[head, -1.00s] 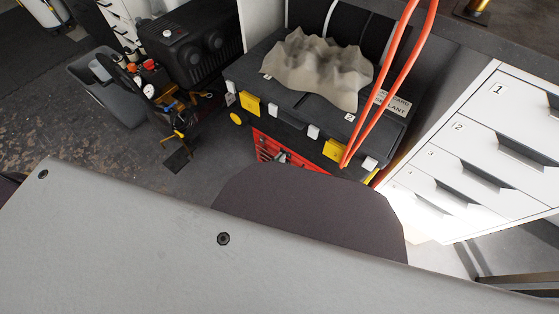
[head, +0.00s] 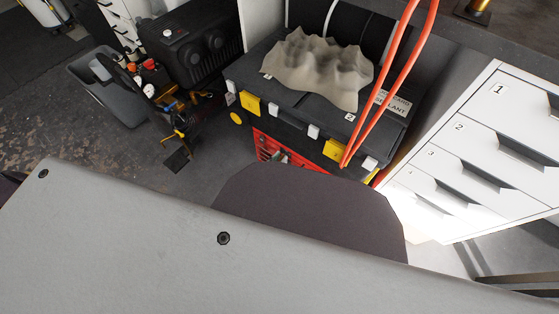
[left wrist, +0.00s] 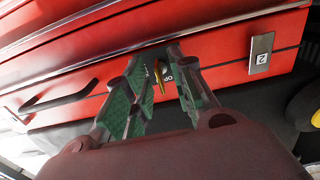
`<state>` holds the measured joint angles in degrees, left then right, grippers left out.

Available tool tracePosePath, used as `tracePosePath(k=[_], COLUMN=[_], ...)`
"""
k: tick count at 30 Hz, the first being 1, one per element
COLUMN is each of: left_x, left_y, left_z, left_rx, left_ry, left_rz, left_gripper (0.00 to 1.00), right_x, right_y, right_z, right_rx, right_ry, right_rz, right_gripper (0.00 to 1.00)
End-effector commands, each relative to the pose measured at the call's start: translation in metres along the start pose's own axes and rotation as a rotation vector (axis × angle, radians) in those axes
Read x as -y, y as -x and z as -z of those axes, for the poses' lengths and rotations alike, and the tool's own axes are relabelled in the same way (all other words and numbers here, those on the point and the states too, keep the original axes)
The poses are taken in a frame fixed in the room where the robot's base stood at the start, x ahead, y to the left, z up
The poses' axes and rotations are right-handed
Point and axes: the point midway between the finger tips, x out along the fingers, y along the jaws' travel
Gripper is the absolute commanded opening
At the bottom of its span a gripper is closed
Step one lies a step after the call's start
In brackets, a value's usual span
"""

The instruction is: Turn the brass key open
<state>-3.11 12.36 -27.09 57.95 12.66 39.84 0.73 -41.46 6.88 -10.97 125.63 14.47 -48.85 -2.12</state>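The brass key (left wrist: 160,71) sits in the front of a red drawer unit (left wrist: 215,55) in the left wrist view, with dark lettering partly visible beside it. My left gripper (left wrist: 157,62) reaches toward that front. Its green-padded fingers are apart, one on each side of the key; I cannot tell whether either touches it. In the head view the red front (head: 302,154) shows only in part, low on the black case, and the key cannot be made out there. My right gripper is not in view.
In the head view, orange cables (head: 390,80) hang before the black case, a grey terrain model (head: 318,68) lies on top, and white numbered drawers (head: 475,155) stand at right.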

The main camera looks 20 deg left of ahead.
Motion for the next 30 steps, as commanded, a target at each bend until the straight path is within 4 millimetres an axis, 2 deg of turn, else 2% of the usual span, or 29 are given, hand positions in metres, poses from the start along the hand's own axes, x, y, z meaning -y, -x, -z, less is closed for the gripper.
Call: tracePosePath(k=[8, 30], left_x=[0.0, 0.0], left_y=[0.02, 0.098], left_z=[-0.001, -0.001], left_rx=[0.001, 0.002], left_ry=[0.0, 0.0], left_rz=[0.0, 0.0], left_gripper=[0.25, 0.25], right_x=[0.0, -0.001], right_y=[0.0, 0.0], right_z=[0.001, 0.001], right_rx=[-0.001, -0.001], right_ry=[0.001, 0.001], right_rz=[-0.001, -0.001], right_gripper=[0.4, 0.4])
